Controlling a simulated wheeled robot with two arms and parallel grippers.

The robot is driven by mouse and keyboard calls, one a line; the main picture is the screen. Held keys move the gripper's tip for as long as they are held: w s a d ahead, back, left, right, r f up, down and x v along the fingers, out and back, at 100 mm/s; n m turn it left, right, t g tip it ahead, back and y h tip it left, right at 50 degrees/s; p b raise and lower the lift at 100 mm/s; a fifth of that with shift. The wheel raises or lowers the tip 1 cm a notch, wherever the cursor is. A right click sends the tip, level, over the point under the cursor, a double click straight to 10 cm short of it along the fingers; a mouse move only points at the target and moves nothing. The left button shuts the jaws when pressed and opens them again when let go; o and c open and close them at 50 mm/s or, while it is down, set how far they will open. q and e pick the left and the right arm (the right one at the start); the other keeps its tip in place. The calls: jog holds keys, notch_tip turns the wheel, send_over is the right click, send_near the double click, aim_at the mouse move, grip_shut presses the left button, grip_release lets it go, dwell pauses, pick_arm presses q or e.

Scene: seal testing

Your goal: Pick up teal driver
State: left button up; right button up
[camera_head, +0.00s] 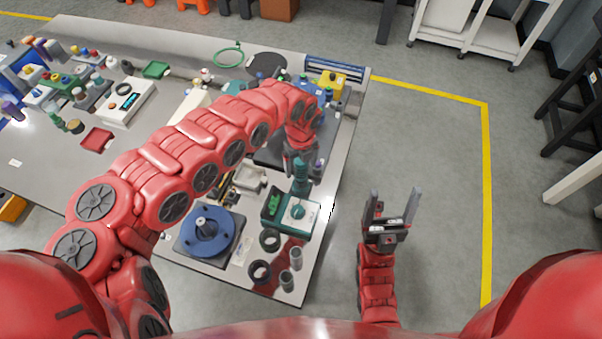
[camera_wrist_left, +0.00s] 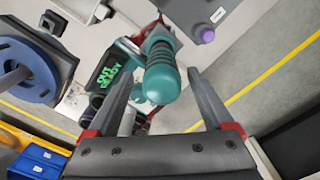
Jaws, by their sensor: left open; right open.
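The teal driver (camera_head: 300,174) stands handle up at the teal-and-white station near the table's right edge. In the left wrist view its ribbed, rounded handle (camera_wrist_left: 160,72) points toward the camera and appears between the fingers. My left gripper (camera_head: 303,162) is at the driver's handle, partly hidden by its own arm. In the left wrist view this gripper (camera_wrist_left: 163,90) is open, with a gap on both sides of the handle; I see no contact. My right gripper (camera_head: 392,205) is open and empty, off the table's right side. The driver's lower end is hard to make out.
The station's green-lettered display (camera_wrist_left: 107,72) is beside the driver. A blue round fixture (camera_head: 208,236) stands to its left; dark rings (camera_head: 260,271) and grey cylinders (camera_head: 287,281) lie in front. A dark box is behind.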

pick_arm(q)
jog(key=shift+f, duration=0.25)
jog(key=shift+w+f+p, duration=0.15)
jog(key=shift+f+p, duration=0.25)
jog(key=shift+f, duration=0.75)
jog(key=shift+w+f+p, duration=0.15)
jog(key=shift+f+p, duration=0.2)
jog(key=shift+f, duration=0.75)
grip_shut()
